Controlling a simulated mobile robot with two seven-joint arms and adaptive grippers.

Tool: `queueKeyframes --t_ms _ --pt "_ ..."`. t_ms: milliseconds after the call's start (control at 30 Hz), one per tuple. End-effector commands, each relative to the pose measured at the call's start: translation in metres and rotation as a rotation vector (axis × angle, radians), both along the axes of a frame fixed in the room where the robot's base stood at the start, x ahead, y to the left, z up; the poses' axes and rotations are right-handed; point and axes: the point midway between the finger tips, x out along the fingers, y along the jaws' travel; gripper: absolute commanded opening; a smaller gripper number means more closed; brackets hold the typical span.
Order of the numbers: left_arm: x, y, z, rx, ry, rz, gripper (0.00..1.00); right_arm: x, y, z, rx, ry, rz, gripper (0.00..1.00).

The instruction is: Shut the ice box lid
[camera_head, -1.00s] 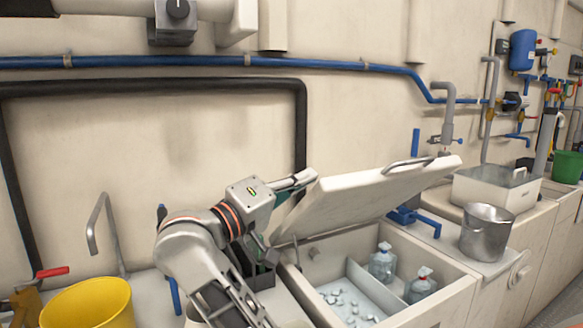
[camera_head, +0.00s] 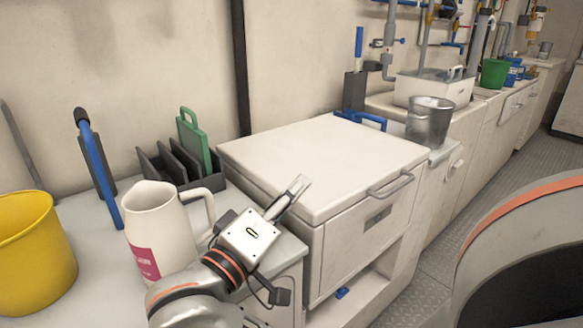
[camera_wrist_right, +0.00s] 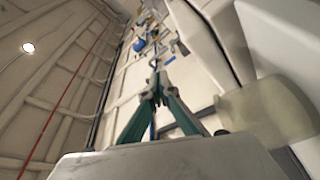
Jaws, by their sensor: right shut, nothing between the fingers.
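The ice box lid (camera_head: 325,160) is a thick white slab with a metal handle (camera_head: 392,184) at its front edge. It lies flat over the ice box body (camera_head: 365,240), and no gap shows along its visible edges. The inside of the box is hidden. My right gripper (camera_head: 300,184) is shut and empty, by the lid's near left edge. I cannot tell if it touches the lid. Its closed fingers also show in the right wrist view (camera_wrist_right: 158,85). My left gripper is not in view.
A white pitcher (camera_head: 158,225) with a pink label stands close left of my right gripper. Behind it is a dark rack with a green board (camera_head: 194,140). A yellow bucket (camera_head: 35,245) is at far left. A metal pot (camera_head: 429,120) stands right of the box.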

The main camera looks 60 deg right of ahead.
Motion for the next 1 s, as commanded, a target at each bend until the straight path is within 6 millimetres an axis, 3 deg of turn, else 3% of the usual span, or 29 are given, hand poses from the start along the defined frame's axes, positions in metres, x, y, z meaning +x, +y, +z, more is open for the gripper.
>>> queueKeyframes --t_ms 200,667,767,1000 --pt "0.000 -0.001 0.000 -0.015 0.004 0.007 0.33 -0.002 0.000 -0.008 -0.001 -0.001 0.001 0.00" --pt "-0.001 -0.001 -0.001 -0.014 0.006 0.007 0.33 -0.001 0.001 -0.006 0.000 -0.002 0.000 0.00" --pt "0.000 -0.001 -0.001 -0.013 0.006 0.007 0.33 -0.001 0.001 0.003 0.001 -0.006 0.001 0.00" --pt "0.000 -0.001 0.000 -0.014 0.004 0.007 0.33 -0.002 0.001 0.046 0.000 -0.009 0.001 0.00"
